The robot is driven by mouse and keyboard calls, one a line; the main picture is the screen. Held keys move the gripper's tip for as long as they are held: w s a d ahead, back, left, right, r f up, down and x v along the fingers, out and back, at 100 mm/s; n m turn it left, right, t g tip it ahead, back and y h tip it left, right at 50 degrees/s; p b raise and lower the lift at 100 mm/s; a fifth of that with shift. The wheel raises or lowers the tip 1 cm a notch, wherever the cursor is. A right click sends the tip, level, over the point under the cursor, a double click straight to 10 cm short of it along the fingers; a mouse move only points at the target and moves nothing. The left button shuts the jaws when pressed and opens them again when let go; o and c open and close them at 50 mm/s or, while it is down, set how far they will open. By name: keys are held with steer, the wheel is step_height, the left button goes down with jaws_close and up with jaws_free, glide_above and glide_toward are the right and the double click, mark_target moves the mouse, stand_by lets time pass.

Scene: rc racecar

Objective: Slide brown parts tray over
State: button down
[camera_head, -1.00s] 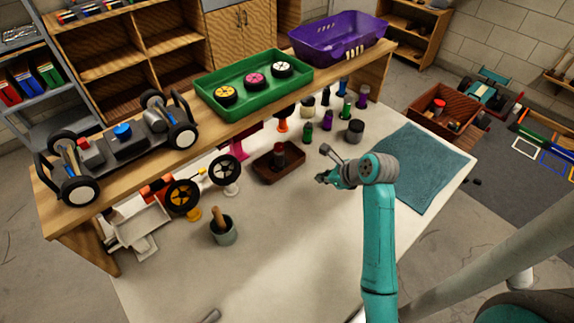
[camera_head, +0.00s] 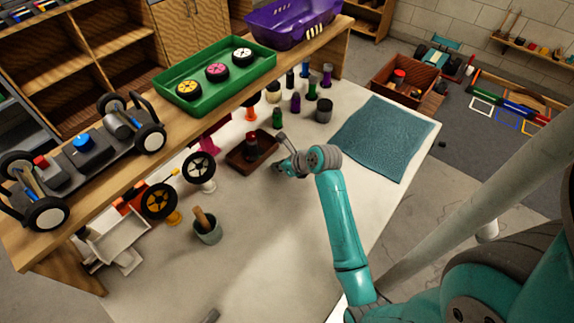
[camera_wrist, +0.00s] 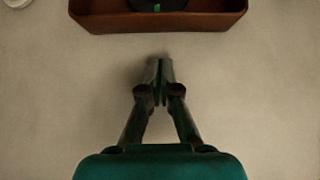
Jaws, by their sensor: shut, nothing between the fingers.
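The brown parts tray (camera_head: 237,159) sits on the white-topped workbench, with a dark part with a reddish top (camera_head: 251,146) standing in it. My gripper (camera_head: 277,168) is just to the right of the tray in the head view, low over the bench. In the wrist view its fingertips (camera_wrist: 159,68) are together and empty, with a small gap of bare bench between them and the tray wall.
Paint bottles (camera_head: 278,118) and a grey pot (camera_head: 323,110) stand behind the tray. Wheels on stands (camera_head: 199,168) and a mortar (camera_head: 208,231) are to its left. A teal mat (camera_head: 383,137) lies right. A raised shelf (camera_head: 225,103) runs behind.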

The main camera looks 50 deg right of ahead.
mark_target(264, 155)
steer(key=shift+w+r, duration=0.1)
steer(key=shift+w, duration=1.45)
steer(key=shift+w+a, duration=0.1)
steer(key=shift+w, duration=1.85)
steer(key=shift+s, duration=0.1)
